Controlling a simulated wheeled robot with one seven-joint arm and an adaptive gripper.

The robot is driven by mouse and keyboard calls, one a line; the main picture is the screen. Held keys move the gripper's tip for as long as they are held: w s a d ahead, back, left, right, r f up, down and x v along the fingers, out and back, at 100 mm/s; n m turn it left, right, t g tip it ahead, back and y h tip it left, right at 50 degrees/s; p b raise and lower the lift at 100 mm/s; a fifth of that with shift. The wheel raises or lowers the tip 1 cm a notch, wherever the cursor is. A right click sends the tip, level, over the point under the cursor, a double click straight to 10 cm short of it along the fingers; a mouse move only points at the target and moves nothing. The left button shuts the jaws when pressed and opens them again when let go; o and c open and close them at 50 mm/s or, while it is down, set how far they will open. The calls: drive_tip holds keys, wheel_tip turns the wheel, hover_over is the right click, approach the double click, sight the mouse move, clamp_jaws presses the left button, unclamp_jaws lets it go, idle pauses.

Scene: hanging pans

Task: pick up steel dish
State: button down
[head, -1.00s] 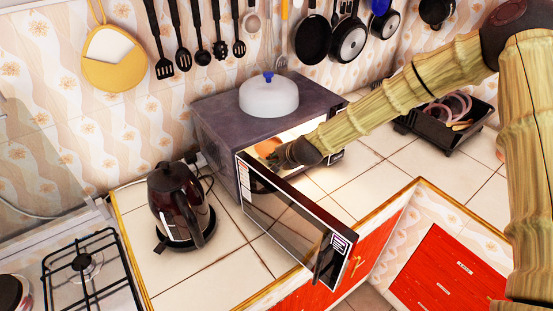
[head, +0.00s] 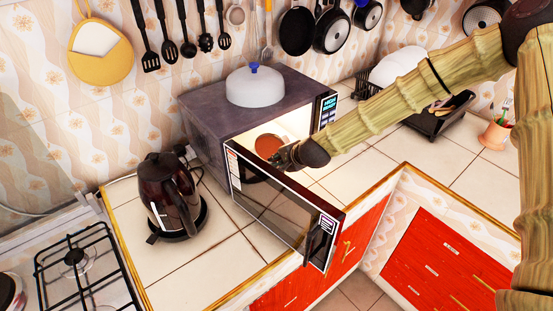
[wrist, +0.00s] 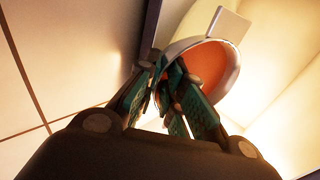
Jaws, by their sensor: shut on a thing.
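The steel dish (head: 271,142) shows its pale rim and orange-brown inside in the open mouth of the microwave (head: 205,128). In the wrist view the dish (wrist: 229,45) is tilted, with its metal rim and a flat tab-like handle at the top. My gripper (head: 281,158) is at the near side of the dish, just by the microwave opening. In the wrist view my gripper (wrist: 177,92) has its green-padded fingers closed at the dish's near rim. The fingers hide the exact contact and part of the dish.
The open microwave door (head: 280,215) hangs below and in front of my gripper. A dark kettle (head: 172,192) stands to the left. Bare tiled counter (head: 375,165) lies to the right, before a black dish rack (head: 440,118).

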drive_tip(key=shift+s+d, duration=0.15)
drive_tip(key=shift+s, duration=0.1)
drive_tip(key=c, duration=1.5)
unclamp_jaws()
drive_tip(key=shift+o, duration=0.2)
drive_tip(key=v, duration=1.2)
drive_tip(key=shift+o, duration=0.2)
drive_tip(key=shift+s, duration=0.1)
